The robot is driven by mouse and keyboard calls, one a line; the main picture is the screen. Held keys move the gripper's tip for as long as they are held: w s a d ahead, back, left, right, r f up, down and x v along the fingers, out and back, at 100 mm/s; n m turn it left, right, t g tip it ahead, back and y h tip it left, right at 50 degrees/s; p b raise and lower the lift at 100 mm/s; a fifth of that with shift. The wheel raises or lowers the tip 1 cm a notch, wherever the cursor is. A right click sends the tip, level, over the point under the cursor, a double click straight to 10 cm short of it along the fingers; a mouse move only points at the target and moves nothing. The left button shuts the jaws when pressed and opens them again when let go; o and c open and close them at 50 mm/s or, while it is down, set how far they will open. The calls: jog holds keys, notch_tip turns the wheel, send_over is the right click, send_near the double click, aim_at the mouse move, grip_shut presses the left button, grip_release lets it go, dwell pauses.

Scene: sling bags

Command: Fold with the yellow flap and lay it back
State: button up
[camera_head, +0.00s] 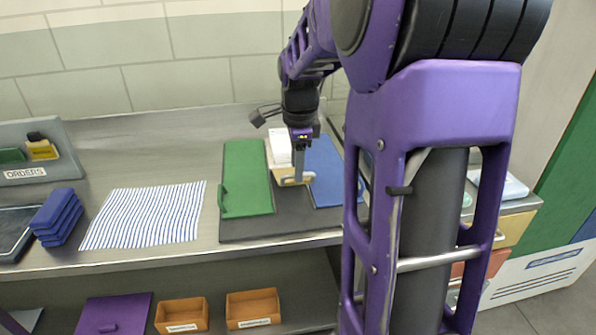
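A dark grey board (285,224) lies on the metal counter. A green flap (247,180) lies flat on its left side and a blue flap (324,172) on its right side. Between them is a white panel (279,148). A yellow-tan edge, which looks like part of the yellow flap (291,183), shows at the panel's lower end. My gripper (299,178) points down at this yellow edge and overlaps it in the picture. Whether it touches or grips the edge is unclear. The fingers hide part of the flap.
A striped blue-and-white cloth (145,215) lies left of the board. Dark blue folded items (57,217) are stacked at the far left, near a grey ORDERS holder (62,157). Orange bins (253,308) and a purple item (113,314) sit on the lower shelf. The counter behind the cloth is clear.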

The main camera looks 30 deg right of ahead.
jog(key=shift+s+f, duration=0.1)
jog(key=shift+f, duration=0.1)
jog(key=shift+w+r+p, duration=0.2)
jog(key=shift+r+p, duration=0.45)
jog(key=shift+r, duration=0.1)
jog(key=shift+w+r+p, duration=0.15)
jog(key=shift+r+p, duration=0.45)
jog(key=shift+r, duration=0.1)
jog(key=w+r, duration=0.2)
jog(key=r, duration=0.6)
jog(key=w+d+r, duration=0.1)
jog(key=w+r, duration=0.1)
jog(key=r, duration=0.6)
jog(key=shift+w+d+r, duration=0.2)
jog(key=shift+w, duration=0.1)
dwell(0.5)
